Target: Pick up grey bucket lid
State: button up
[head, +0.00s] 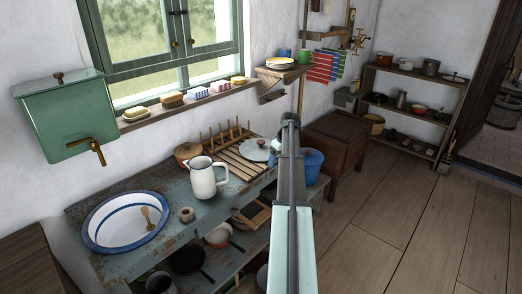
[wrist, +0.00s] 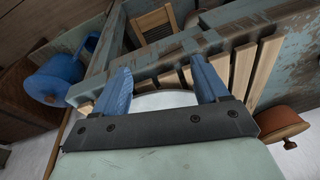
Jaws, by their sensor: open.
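In the wrist view a pale curved surface (wrist: 165,99), probably this lid, shows between the blue fingers, mostly hidden by the gripper body. My gripper (wrist: 160,68) is open, with nothing clearly held between its fingers.
A blue bucket (head: 312,164) stands right of the lid and shows in the wrist view (wrist: 58,82). The wooden rack (head: 229,152), brown pot (head: 187,152), white jug (head: 206,178) and white basin (head: 125,222) stand left. The floor at right is clear.

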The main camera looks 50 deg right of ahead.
jog(key=n+t, duration=0.2)
send_near(261, 141)
jog(key=f, duration=0.3)
jog(key=shift+w+a+f+h, duration=0.25)
jog(key=shift+w+h, duration=0.1)
jog(key=shift+h, duration=0.05)
jog(key=shift+x, duration=2.6)
jog(key=shift+w+a, duration=0.15)
jog(key=shift+r, duration=0.1)
grip_shut()
